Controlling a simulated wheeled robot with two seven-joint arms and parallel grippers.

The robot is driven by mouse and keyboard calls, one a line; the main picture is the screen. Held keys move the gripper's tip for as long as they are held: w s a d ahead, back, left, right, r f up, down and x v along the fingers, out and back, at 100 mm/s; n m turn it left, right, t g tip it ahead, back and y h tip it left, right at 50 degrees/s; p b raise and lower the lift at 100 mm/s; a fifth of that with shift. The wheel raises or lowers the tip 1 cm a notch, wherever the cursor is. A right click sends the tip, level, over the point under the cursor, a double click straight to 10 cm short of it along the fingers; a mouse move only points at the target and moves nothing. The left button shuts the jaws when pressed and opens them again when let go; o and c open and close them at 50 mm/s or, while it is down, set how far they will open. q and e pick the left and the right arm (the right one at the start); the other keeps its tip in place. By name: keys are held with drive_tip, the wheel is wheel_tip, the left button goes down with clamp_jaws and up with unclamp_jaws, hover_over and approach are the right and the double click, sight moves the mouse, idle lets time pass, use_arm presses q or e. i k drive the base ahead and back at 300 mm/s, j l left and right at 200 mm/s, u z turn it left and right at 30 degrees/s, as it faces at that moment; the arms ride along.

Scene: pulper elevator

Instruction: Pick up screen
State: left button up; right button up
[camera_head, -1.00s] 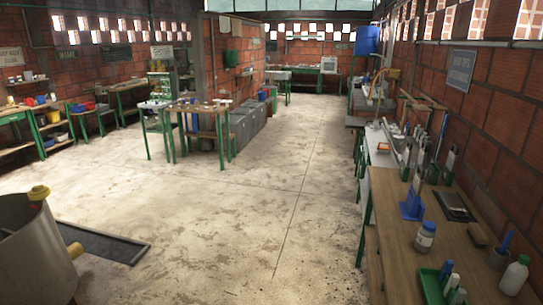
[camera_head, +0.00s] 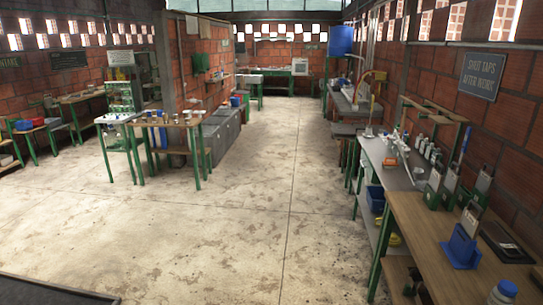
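No thing in view can be told for certain to be the screen. A dark flat framed item (camera_head: 507,242) lies on the wooden bench at the right, near the wall; I cannot tell whether it is the screen. A blue stand (camera_head: 461,248) is on the same bench, to the left of the dark item. Neither of my grippers is in view.
The wooden bench (camera_head: 425,221) and a grey counter (camera_head: 385,178) line the right wall. A table with small cups (camera_head: 165,122) stands left of centre by grey cabinets (camera_head: 222,133). A dark floor strip (camera_head: 45,291) lies lower left. The middle floor (camera_head: 240,220) is clear.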

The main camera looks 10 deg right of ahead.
sight(452, 180)
drive_tip(key=i+l+z, duration=0.1)
drive_tip(key=i+z, duration=0.25)
drive_tip(key=i, duration=0.2)
drive_tip(key=i+z, duration=0.35)
drive_tip(key=i, duration=0.2)
drive_tip(key=i+j+z, duration=0.35)
drive_tip(key=i, duration=0.2)
drive_tip(key=l, duration=0.1)
